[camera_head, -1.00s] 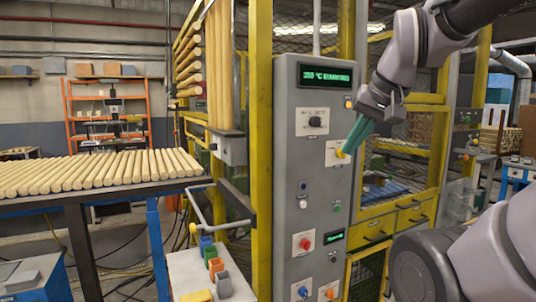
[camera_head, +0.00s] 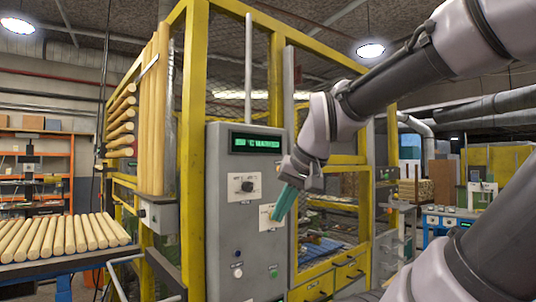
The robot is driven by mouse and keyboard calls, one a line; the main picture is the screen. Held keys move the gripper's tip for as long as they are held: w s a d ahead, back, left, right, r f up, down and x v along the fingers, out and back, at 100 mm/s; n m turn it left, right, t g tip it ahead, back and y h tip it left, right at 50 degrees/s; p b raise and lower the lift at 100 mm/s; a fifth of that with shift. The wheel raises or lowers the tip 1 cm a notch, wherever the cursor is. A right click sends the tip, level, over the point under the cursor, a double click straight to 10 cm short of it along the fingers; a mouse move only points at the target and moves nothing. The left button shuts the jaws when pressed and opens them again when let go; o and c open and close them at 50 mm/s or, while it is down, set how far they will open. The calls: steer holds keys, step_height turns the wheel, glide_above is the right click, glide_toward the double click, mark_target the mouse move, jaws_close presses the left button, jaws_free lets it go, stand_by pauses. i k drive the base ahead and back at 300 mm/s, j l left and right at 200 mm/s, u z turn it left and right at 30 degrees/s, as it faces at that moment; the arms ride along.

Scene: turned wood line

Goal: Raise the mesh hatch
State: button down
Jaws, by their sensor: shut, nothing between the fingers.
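My gripper (camera_head: 280,214) has teal fingers and is shut. I cannot tell whether the fingertips touch the knob. Wire mesh (camera_head: 238,85) fills the yellow frame above the cabinet. More mesh and yellow bars show right of the cabinet, partly behind my wrist and arm. Below them, part of the machine's inside shows (camera_head: 318,245). I cannot make out which mesh section is the hatch or how it stands.
The cabinet has a lit green display (camera_head: 255,143), a black dial (camera_head: 246,186) and several buttons. Yellow drawers (camera_head: 350,272) are at its lower right. A table with wooden rods (camera_head: 60,237) stands left. My arm fills the right side.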

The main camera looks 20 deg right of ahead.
mark_target(333, 226)
steer(key=i+l+z, duration=0.6)
steer(key=i, duration=0.35)
